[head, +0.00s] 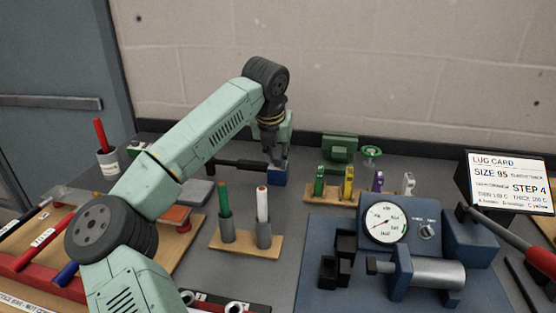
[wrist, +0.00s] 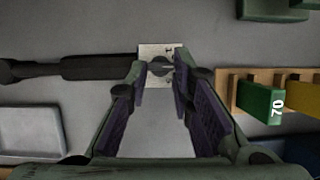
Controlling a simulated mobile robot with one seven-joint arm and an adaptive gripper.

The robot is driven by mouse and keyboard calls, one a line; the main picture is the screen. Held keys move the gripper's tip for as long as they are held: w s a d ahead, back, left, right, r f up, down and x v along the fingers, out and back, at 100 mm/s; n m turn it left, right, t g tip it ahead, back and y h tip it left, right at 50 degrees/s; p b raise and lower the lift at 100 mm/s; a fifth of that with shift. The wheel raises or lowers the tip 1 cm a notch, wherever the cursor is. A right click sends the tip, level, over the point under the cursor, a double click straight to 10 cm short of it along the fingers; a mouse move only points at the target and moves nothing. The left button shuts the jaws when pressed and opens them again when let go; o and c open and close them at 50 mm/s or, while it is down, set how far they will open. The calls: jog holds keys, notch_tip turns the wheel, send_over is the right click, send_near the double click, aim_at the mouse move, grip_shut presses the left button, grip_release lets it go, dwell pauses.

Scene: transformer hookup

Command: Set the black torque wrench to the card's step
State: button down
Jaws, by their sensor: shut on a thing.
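The black torque wrench (head: 236,163) lies flat at the back of the bench, its dark handle pointing left; it also shows in the wrist view (wrist: 95,67). Its right end meets a blue block (head: 279,179) with a pale, marked top plate (wrist: 152,49). A small dark knob (wrist: 160,67) with a pointer sits on that plate. My gripper (head: 276,160) points down over the block, its fingertips (wrist: 162,82) shut on the knob. The plate's marks are too small to read, and the fingers partly hide it. The lug card (head: 508,186) at the right reads SIZE 95, STEP 4.
A rack of numbered coloured blocks (head: 336,190) stands right of my gripper. A stand with a green and a white stick (head: 246,240) is in front. A blue press with a dial gauge (head: 386,222) fills the right front. A grey tray (wrist: 30,132) lies left.

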jog(key=m, duration=0.1)
jog(key=m+h, duration=0.1)
jog(key=m, duration=0.1)
jog(key=shift+a+r+p, duration=0.1)
jog(key=shift+a+p, duration=0.15)
jog(key=shift+p, duration=0.05)
jog(key=shift+w+a+m+g+h+p, duration=0.15)
jog(key=shift+m+g+h+p, duration=0.3)
jog(key=shift+m, duration=0.95)
jog(key=c, duration=1.4)
grip_release()
jog(key=v, duration=1.2)
